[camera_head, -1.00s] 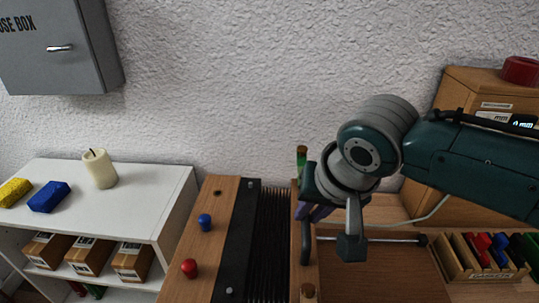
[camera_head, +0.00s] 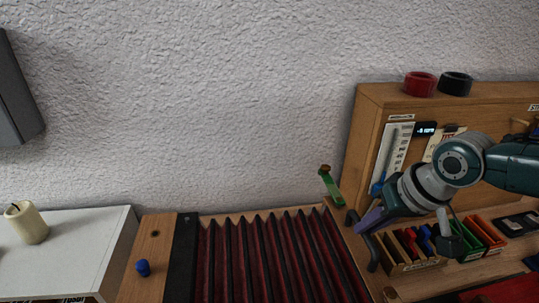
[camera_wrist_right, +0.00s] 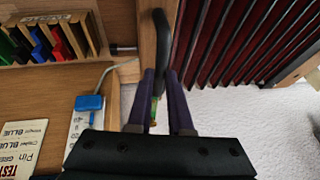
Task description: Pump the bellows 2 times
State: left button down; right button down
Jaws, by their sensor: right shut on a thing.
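The bellows (camera_head: 265,260) is stretched wide open in the head view, with dark red and black folds between a fixed wooden board (camera_head: 152,245) on the left and a moving wooden end board (camera_head: 348,248) on the right. A black handle (camera_head: 373,258) is on the moving board. My right gripper (camera_head: 368,219) has its purple fingers shut on this handle. In the right wrist view the handle (camera_wrist_right: 160,38) rises between the two fingers (camera_wrist_right: 165,90), with the folds to its right. My left gripper is not in view.
A wooden cabinet (camera_head: 366,125) with tape rolls (camera_head: 420,84) stands behind my right arm. A tray of coloured pieces (camera_head: 405,262) lies right of the handle. A white shelf (camera_head: 90,240) with a candle (camera_head: 28,222) is at the left.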

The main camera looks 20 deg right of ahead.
jog(key=shift+s+d+f, duration=0.1)
jog(key=shift+s+d, duration=0.05)
jog(key=shift+d, duration=0.3)
jog(key=c, duration=0.8)
grip_release()
jog(key=shift+a, duration=0.15)
jog(key=shift+c, duration=0.2)
jog(key=p+v, duration=0.2)
jog(key=v, duration=0.8)
